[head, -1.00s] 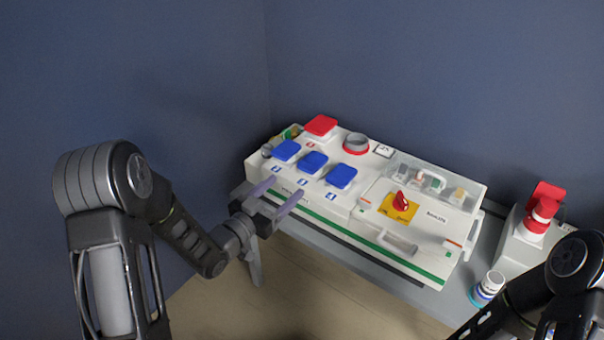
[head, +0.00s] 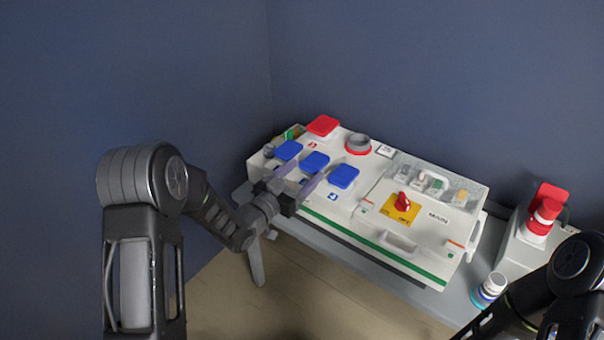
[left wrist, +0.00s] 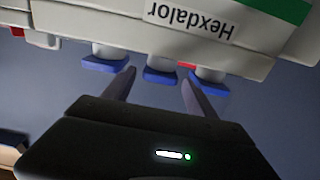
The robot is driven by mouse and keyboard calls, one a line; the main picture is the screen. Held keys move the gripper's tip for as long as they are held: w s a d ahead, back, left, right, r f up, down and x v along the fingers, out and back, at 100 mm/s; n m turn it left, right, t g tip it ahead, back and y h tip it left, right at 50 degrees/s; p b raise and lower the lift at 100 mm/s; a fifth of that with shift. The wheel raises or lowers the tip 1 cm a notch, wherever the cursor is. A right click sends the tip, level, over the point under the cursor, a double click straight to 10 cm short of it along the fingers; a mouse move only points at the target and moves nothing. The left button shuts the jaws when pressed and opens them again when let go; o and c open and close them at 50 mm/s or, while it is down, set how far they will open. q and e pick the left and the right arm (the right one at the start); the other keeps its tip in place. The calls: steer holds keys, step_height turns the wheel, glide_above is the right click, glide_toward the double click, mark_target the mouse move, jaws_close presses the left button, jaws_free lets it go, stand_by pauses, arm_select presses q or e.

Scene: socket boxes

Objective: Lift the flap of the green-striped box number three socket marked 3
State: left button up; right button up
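The green-striped box (head: 335,222) stands on a grey bench, with a row of three blue flaps on its left part, all down. My left gripper (head: 309,170) is open and empty at the box's front edge, its fingers pointing at the middle blue flap (head: 314,161). In the left wrist view, which shows the box upside down, that flap (left wrist: 160,77) lies between the two fingertips (left wrist: 157,80). The left blue flap (head: 288,150) and right blue flap (head: 343,176) lie either side. The socket numbers are too small to read. My right gripper is out of view.
A red flap (head: 323,125) and a grey round socket with red ring (head: 357,143) sit behind the blue row. A red knob (head: 403,201) on yellow is to the right. A grey unit with red plug (head: 541,217) and a small jar (head: 490,287) stand further right.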

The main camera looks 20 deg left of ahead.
arm_select(q)
jaws_close()
stand_by(0.5)
